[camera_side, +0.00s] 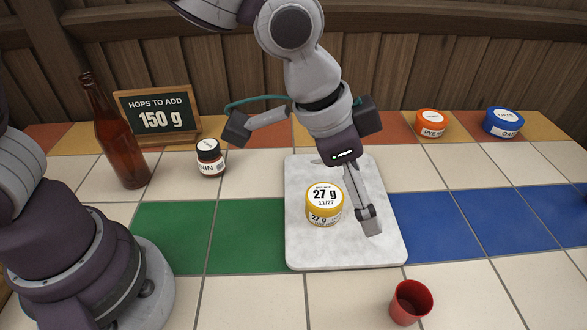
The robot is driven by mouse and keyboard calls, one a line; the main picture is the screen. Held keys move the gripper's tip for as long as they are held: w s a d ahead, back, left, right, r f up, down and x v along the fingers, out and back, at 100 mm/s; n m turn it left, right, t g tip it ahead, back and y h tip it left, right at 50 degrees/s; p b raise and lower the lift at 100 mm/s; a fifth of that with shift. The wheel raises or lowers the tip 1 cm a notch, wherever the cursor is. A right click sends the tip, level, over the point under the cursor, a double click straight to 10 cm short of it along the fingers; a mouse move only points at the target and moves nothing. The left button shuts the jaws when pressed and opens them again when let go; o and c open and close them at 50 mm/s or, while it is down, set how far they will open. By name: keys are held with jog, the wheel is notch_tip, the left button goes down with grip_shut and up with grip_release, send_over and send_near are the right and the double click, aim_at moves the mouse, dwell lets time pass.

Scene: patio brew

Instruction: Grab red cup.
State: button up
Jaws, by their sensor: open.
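The red cup (410,302) is at the bottom right of the side view, on the cream tiles in front of the white board. It looks empty, with its opening facing up and toward the camera. My gripper (350,205) is open and empty above the white board, up and left of the cup and apart from it. One finger (371,222) reaches down toward the board's right part. The other finger is largely hidden behind the gripper's body.
A brown bottle (122,145), a small dark jar (210,158) and a chalkboard sign (158,115) stand at left. Orange (432,124) and blue (503,122) containers sit at back right. Tiles around the cup are clear.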

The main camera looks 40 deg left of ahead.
jog(key=m+g, duration=0.1)
jog(key=m, duration=0.1)
send_near(414, 312)
jog(key=shift+h, duration=0.3)
jog(key=x, duration=0.6)
jog(key=shift+a+f, duration=0.15)
jog(key=shift+f, duration=0.05)
jog(key=shift+c, duration=0.4)
jog(key=c, duration=0.8)
